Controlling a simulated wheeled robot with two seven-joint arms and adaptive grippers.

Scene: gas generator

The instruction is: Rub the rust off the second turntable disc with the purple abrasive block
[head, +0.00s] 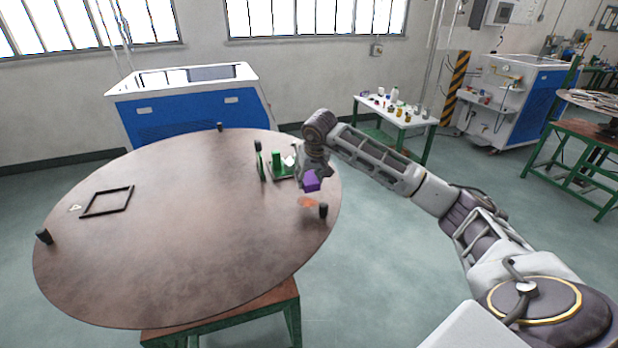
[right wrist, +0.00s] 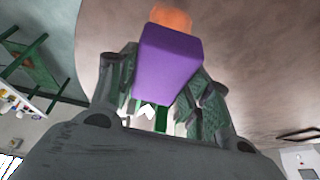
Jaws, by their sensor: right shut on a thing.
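The large round brown turntable disc (head: 170,240) fills the left and middle of the head view. An orange rust patch (head: 307,202) lies near its right edge; it also shows in the right wrist view (right wrist: 171,17). My right gripper (head: 312,176) is shut on the purple abrasive block (head: 312,184), which also shows in the right wrist view (right wrist: 168,62). The block is over the disc beside the rust patch; whether it touches the surface I cannot tell. The gripper hides part of the disc behind it. My left gripper is not in view.
A green stand (head: 277,163) is on the disc just left of my right gripper. Black pegs stand at the rim, one (head: 323,210) close to the rust. A black square frame (head: 107,201) lies at the left. A white side table (head: 397,112) stands behind my right arm.

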